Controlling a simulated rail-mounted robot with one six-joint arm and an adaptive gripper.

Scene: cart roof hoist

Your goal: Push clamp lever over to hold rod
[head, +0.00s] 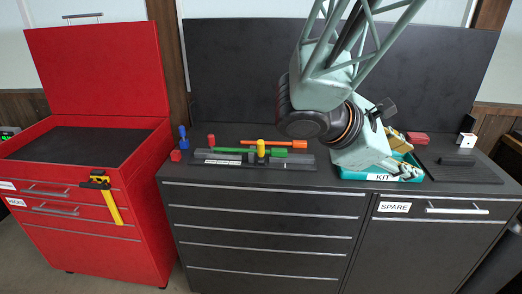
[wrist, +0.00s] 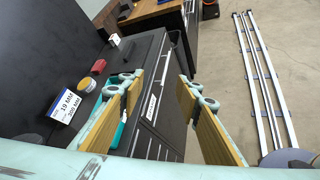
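A dark fixture (head: 228,163) with a white label lies on the bench top in the head view. A green rod (head: 234,150) lies along it, with a longer orange bar (head: 262,142) behind. A yellow upright piece (head: 260,148) stands at the fixture's middle and a red upright piece (head: 211,140) near its left part; I cannot tell which is the clamp lever. My gripper (head: 408,156) is well right of the fixture, over the teal kit tray. In the wrist view my gripper (wrist: 160,88) has its yellow-padded fingers wide apart, with nothing between them. The fixture is not in the wrist view.
The teal kit tray (head: 352,174) stands right of the fixture. A blue peg (head: 183,137) and a red block (head: 176,156) stand at the bench's left end. A dark back panel (head: 235,70) rises behind. A red cabinet (head: 150,190) with open lid stands left.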

